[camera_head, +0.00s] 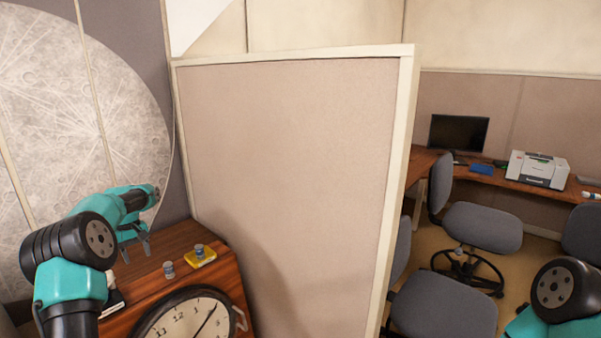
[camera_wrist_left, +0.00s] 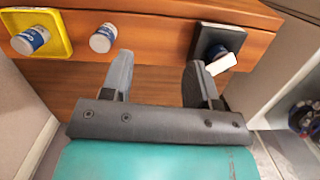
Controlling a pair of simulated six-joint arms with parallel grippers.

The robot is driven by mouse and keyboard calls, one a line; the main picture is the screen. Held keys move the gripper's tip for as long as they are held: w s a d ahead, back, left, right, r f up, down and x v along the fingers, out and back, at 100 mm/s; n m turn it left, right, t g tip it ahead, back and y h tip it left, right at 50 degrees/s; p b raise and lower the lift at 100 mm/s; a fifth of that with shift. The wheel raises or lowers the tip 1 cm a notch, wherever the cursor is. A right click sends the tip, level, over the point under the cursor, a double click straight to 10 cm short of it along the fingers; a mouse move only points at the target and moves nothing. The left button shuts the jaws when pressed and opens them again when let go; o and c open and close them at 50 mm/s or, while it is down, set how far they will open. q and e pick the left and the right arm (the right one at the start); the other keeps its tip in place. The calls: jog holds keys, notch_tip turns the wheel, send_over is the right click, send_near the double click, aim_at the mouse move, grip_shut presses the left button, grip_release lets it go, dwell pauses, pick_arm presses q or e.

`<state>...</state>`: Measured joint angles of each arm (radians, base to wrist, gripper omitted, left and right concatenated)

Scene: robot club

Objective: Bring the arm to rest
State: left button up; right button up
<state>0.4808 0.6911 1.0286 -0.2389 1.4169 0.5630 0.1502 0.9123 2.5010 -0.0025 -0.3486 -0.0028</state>
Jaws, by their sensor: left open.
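My left gripper (camera_head: 136,243) hangs over the left part of a wooden surface (camera_head: 175,240), with its fingers pointing down. In the left wrist view its two fingers (camera_wrist_left: 158,75) are spread apart with nothing between them, over the wooden front edge (camera_wrist_left: 160,45). My right arm's joint shows at the lower right of the head view; its gripper is out of the frame.
A yellow tray (camera_head: 208,259) carries a small can (camera_head: 199,250). Another can (camera_head: 168,269) stands beside it. A black block with a white piece (camera_wrist_left: 221,62) is right in the wrist view. A round clock (camera_head: 190,320) is in front; a partition (camera_head: 290,160) rises right.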

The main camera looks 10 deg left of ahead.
pick_arm(q)
jog(key=s+d+f+m+g+h, duration=0.1)
jog(key=s+d+f+m, duration=0.1)
jog(key=d+f, duration=1.1)
jog(key=s+d+f+m+h, duration=0.1)
jog(key=s+d+f+m, duration=0.15)
jog(key=d+f, duration=1.1)
jog(key=s+d+f+m+t, duration=0.1)
jog(key=s+d+f+m, duration=0.1)
jog(key=s+d, duration=0.7)
jog(key=s+d+f+m+t, duration=0.2)
jog(key=s+d+f+m, duration=0.1)
jog(key=s+d, duration=0.5)
jog(key=shift+s+d+f, duration=0.4)
jog(key=shift+s+f, duration=0.05)
jog(key=shift+s, duration=0.75)
jog(key=shift+a, duration=0.1)
